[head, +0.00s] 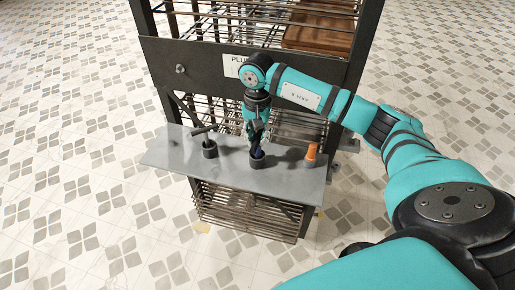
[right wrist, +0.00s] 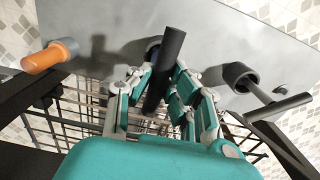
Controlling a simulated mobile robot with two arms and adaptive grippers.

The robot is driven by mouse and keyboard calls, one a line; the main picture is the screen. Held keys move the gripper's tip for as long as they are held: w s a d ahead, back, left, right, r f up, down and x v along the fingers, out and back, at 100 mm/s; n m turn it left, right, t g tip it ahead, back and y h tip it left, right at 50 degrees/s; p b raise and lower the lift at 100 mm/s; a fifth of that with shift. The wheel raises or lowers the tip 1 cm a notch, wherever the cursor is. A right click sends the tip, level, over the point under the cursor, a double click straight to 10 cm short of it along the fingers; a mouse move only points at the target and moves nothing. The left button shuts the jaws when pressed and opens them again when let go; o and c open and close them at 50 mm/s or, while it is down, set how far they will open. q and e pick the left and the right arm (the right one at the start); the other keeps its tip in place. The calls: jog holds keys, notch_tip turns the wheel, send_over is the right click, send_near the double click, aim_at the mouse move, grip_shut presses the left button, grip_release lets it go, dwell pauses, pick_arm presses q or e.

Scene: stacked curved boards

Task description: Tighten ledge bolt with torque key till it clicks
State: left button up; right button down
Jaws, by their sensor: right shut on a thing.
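My right gripper (head: 256,140) reaches down over the grey ledge (head: 170,155). It is shut on a black-handled tool (right wrist: 168,62), seen between its fingers in the right wrist view. The tool stands in or just over the middle black holder (head: 258,162); its lower end is hidden. I cannot tell whether it is the torque key. A round bolt-like head (head: 180,69) shows on the dark panel. My left gripper is not visible.
A dark metal rack (head: 200,56) with wire shelves rises behind the ledge. It carries a white label (head: 236,65), partly covered by my arm, and brown boards (head: 318,38). Below the ledge hangs a wire basket (head: 245,215). The tiled floor (head: 80,190) around is clear.

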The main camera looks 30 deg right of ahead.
jog(key=shift+r, duration=0.1)
jog(key=shift+r+p, duration=1.4)
jog(key=shift+r, duration=1.55)
